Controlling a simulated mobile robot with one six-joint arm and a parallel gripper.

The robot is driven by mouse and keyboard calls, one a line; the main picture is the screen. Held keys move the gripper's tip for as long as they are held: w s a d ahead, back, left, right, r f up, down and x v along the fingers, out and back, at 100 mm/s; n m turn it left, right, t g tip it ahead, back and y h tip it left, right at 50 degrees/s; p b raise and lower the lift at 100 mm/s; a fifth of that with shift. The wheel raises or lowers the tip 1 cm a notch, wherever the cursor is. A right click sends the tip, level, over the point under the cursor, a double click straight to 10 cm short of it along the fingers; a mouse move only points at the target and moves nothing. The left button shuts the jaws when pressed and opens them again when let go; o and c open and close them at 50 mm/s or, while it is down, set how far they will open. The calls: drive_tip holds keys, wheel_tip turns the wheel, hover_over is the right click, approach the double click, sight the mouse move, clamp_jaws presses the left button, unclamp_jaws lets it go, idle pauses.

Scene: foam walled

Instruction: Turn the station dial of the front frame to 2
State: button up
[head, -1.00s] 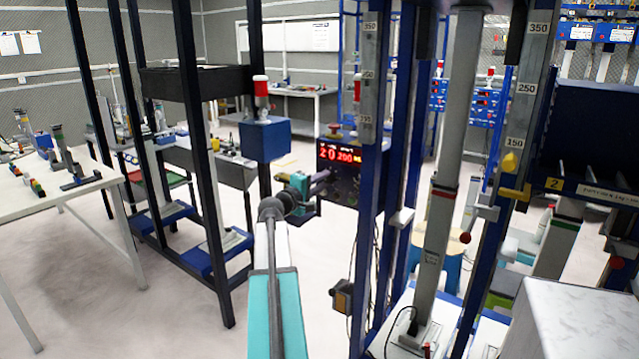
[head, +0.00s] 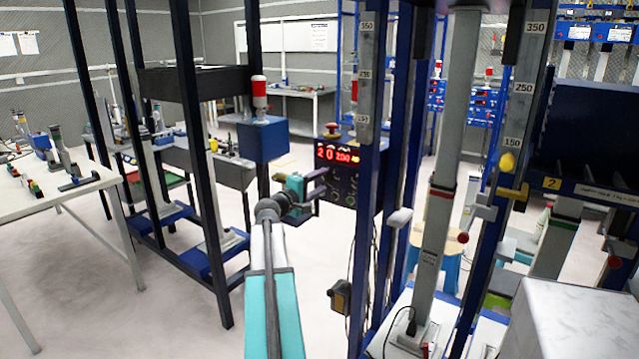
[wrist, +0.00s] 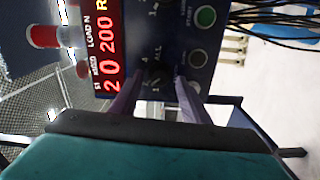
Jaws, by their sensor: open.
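The front frame's control panel (head: 340,188) is dark, with a lit red display (head: 336,155). The display reads 2, 0 and 200 and shows large in the wrist view (wrist: 107,48). In the wrist view a dark dial (wrist: 160,76) sits on the panel, with small marks including 4 and ALL beside it. My gripper (wrist: 158,90) is open, its two purple fingers on either side of the dial. I cannot tell whether they touch it. In the head view my gripper (head: 322,182) reaches the panel's left side; its fingertips and the dial are unclear there.
A green button (wrist: 205,16) and a dark round button (wrist: 198,58) are beside the dial. A red-and-white lamp (wrist: 52,37) is left of the display. Blue posts (head: 365,200) stand close right of my arm. A black-posted frame (head: 205,170) stands at left, with open floor below.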

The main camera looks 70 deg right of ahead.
drive_tip(key=b+v, duration=0.1)
drive_tip(key=v, duration=1.2)
drive_tip(key=shift+w+d, duration=0.1)
